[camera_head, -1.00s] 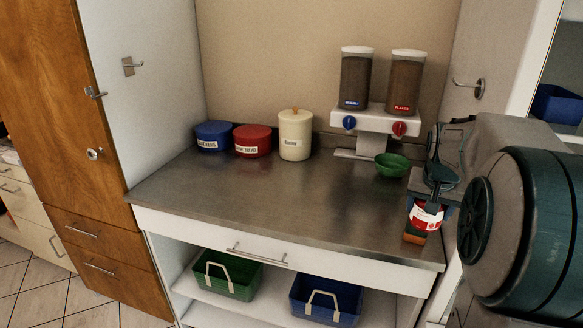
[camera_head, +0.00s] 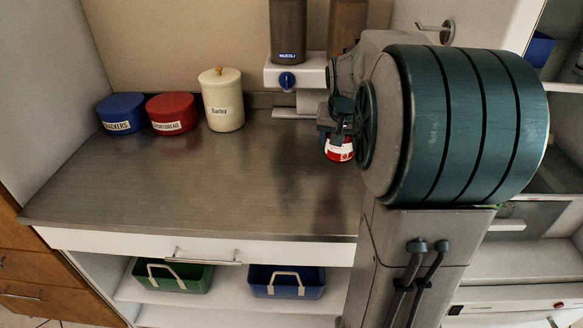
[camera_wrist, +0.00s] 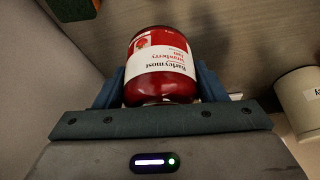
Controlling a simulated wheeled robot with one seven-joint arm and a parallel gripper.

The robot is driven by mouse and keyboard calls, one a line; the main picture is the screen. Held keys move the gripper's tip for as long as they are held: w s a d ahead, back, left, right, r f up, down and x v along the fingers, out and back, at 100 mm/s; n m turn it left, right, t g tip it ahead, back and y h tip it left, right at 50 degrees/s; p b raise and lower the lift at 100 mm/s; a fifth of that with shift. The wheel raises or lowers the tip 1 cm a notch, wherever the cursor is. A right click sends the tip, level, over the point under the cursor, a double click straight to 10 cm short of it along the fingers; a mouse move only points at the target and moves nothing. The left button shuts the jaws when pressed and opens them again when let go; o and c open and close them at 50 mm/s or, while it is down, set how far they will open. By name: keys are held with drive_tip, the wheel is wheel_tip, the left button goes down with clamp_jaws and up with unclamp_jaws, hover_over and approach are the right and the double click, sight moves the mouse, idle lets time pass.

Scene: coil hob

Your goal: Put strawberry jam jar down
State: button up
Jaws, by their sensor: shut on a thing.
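The strawberry jam jar (camera_wrist: 160,65) is red with a white label and is held between the fingers of my gripper (camera_wrist: 160,90) in the wrist view. In the head view the jar (camera_head: 339,149) shows below my gripper (camera_head: 340,130), over the right part of the steel counter (camera_head: 200,195). My gripper is shut on the jar. My own arm hides part of the jar and the counter's right end. I cannot tell whether the jar's base touches the counter.
A blue crackers tin (camera_head: 121,115), a red shortbread tin (camera_head: 171,114) and a cream barley canister (camera_head: 223,100) stand at the back left. A dispenser (camera_head: 290,75) stands at the back, partly behind my arm. The counter's middle and left front are clear. Green (camera_head: 172,277) and blue (camera_head: 287,283) baskets sit below.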

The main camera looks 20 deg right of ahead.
drive_tip(key=a+f, duration=0.1)
drive_tip(key=a, duration=0.2)
drive_tip(key=a+f, duration=0.2)
drive_tip(key=w+a+f, duration=0.1)
drive_tip(key=a+f, duration=0.1)
drive_tip(key=a, duration=0.1)
drive_tip(key=shift+w+a, duration=0.1)
drive_tip(key=shift+a, duration=0.25)
drive_tip(key=shift+f, duration=2.05)
drive_tip(key=shift+f, duration=0.2)
drive_tip(key=o, duration=1.4)
